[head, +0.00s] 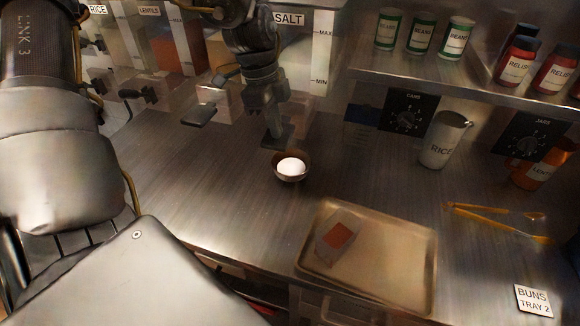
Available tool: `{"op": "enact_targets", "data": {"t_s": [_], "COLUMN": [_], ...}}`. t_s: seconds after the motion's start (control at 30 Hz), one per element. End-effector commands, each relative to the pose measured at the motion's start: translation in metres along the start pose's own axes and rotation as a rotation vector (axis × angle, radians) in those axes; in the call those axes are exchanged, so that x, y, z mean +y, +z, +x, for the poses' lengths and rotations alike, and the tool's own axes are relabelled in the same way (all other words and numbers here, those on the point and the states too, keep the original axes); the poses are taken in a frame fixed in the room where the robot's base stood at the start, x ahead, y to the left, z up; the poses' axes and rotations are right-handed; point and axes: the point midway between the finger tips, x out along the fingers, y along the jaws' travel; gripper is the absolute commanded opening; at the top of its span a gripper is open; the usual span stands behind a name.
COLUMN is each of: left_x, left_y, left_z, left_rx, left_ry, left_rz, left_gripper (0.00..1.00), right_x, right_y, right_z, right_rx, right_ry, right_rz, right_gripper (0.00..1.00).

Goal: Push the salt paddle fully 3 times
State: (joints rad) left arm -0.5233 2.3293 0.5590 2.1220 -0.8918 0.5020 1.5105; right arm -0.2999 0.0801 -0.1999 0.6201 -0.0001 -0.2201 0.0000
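The salt dispenser (300,62) is a clear bin with a SALT label at the top centre, partly hidden behind my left arm. My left gripper (275,131) points down in front of it, its fingers together with no gap showing. A dark flat piece (291,134) at the fingertips looks like the salt paddle, mostly covered by the gripper; I cannot tell if they touch. A small bowl (278,175) with a white heap of salt (291,166) stands on the counter just below the fingertips. My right gripper is not in view.
Another dispenser paddle (200,115) juts out to the left. A metal tray (385,275) with a small packet (337,238) lies at front right. The counter left of the bowl is clear.

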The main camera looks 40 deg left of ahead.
Motion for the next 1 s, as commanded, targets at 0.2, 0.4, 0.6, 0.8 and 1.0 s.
{"op": "enact_targets", "data": {"t_s": [0.2, 0.4, 0.6, 0.8, 1.0], "left_x": [0.000, 0.000, 0.000, 0.000, 0.000], "left_y": [-0.002, -0.005, -0.007, -0.007, -0.007], "left_z": [-0.015, -0.028, -0.037, -0.037, -0.037], "left_rx": [-0.002, -0.001, -0.001, -0.001, 0.000], "left_ry": [0.001, -0.001, -0.001, -0.001, -0.001], "left_rz": [-0.002, -0.001, -0.001, 0.000, 0.000], "left_gripper": [0.00, 0.00, 0.00, 0.00, 0.00], "right_x": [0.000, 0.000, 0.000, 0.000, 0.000], "right_y": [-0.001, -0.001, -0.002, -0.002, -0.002], "right_z": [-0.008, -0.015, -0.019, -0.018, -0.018], "right_rx": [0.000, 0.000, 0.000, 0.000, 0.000], "right_ry": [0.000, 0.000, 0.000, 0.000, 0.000], "right_rz": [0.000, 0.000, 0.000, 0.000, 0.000], "right_gripper": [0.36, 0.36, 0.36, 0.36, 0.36]}}
